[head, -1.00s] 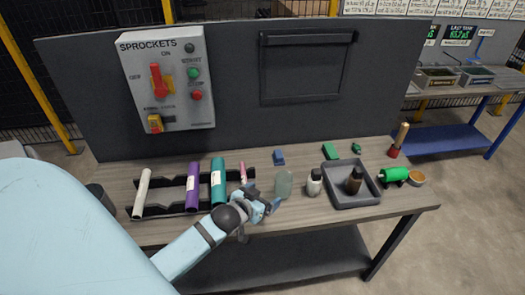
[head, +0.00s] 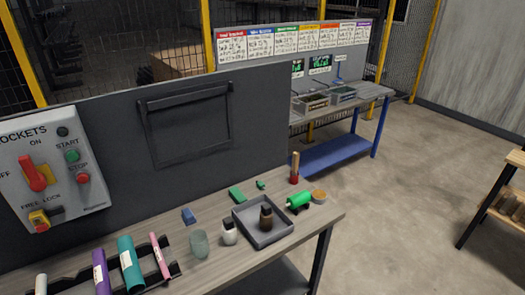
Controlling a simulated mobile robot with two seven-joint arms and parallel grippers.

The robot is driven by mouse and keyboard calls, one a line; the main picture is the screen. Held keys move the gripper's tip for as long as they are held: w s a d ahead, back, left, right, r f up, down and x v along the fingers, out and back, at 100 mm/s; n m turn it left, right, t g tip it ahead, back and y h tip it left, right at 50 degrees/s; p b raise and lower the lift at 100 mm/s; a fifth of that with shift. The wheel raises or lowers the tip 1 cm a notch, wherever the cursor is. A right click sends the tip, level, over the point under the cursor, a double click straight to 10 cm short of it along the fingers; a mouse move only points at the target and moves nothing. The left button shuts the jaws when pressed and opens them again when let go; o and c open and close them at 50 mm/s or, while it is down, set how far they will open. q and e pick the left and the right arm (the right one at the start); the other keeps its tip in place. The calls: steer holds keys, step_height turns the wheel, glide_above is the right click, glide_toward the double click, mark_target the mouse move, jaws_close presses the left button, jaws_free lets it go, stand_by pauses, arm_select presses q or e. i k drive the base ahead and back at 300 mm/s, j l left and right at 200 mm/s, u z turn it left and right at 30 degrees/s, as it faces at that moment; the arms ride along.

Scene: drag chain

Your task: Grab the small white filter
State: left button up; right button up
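A white cylinder (head: 41,285), which looks like the white filter, shows only its top end at the bottom left edge of the head view. It is in line with a purple cylinder (head: 101,274), a teal cylinder (head: 130,264) and a pink thin cylinder (head: 159,256) on a black rack (head: 175,269) on the workbench. The lower part of the white cylinder is cut off by the picture edge. Neither of my grippers is in view.
The workbench (head: 280,248) also holds a translucent cup (head: 200,244), a white bottle (head: 229,232), a grey tray (head: 281,234) with a dark bottle (head: 266,216), and a green roller tool (head: 299,201). Open floor (head: 400,200) lies to the right, with a wooden shelf (head: 500,200) beyond.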

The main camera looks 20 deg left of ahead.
mark_target(229, 228)
steer(key=i+l+u, duration=0.25)
steer(key=i+l, duration=0.25)
steer(key=i+l+u, duration=0.2)
steer(key=i+l, duration=0.3)
steer(key=l, duration=0.1)
